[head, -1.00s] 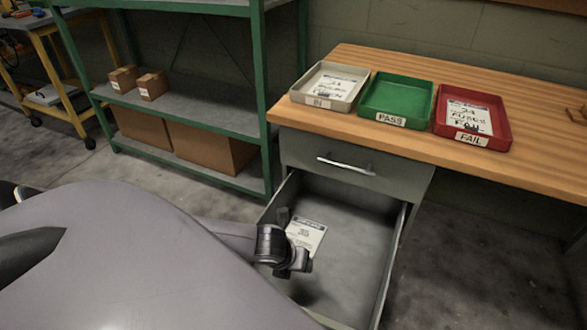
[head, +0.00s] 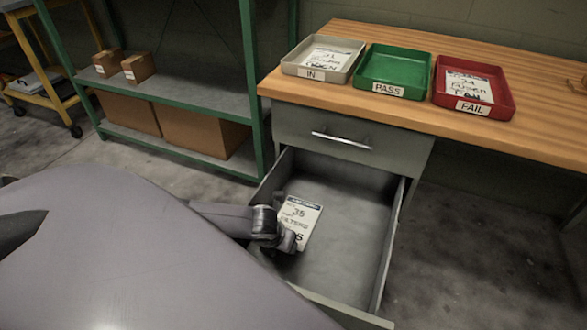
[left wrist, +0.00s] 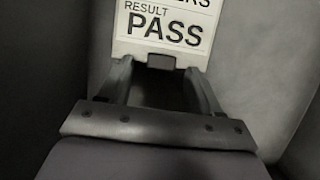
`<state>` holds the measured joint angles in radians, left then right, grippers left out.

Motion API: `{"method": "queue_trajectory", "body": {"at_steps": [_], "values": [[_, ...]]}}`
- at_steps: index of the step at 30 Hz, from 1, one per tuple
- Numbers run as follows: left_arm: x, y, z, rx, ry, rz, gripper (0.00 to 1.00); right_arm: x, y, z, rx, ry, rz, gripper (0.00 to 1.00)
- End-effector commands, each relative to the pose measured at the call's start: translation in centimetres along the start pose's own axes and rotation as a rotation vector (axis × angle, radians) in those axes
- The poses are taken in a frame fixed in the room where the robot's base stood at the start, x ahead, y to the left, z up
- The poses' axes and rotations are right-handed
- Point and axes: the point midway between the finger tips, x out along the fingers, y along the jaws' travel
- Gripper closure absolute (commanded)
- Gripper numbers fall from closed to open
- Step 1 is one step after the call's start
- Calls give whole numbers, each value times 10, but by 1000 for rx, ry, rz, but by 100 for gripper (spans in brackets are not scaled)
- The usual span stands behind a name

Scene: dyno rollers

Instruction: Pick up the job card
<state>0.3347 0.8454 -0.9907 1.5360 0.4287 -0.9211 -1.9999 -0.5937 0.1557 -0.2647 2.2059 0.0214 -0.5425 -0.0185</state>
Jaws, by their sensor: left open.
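The job card (head: 304,212) is a white sheet with a dark header, reading "35" and "FILTERS", in the left part of the open drawer (head: 345,235). In the left wrist view the card (left wrist: 165,28) shows "RESULT PASS", with a small dark tab at its near edge. My left gripper (head: 288,236) is inside the drawer at the card, covering part of it. In the left wrist view my left gripper (left wrist: 158,72) is open, its fingers on either side of the tab. I cannot tell whether they touch it. My right gripper is out of view.
On the wooden bench (head: 540,100) stand a grey IN tray (head: 310,73), a green PASS tray (head: 395,72) and a red FAIL tray (head: 505,90). A closed drawer (head: 350,140) is above the open one. A green shelf (head: 190,98) with boxes stands left.

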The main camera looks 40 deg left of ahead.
Motion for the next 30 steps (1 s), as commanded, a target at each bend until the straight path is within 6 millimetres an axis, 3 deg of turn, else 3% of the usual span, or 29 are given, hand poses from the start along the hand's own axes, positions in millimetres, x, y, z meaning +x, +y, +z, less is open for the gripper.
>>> {"method": "queue_trajectory", "body": {"at_steps": [1,6,7,20,26,30], "values": [[0,0,0,0,0,0,36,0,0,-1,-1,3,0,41],[0,0,0,0,-1,0,92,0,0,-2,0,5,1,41],[0,0,0,0,-1,0,97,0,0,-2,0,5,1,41],[-9,0,4,0,-2,0,97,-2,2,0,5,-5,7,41],[-37,0,17,1,-5,-1,97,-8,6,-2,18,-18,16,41],[-70,0,30,1,-5,0,97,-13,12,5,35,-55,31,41]]}}
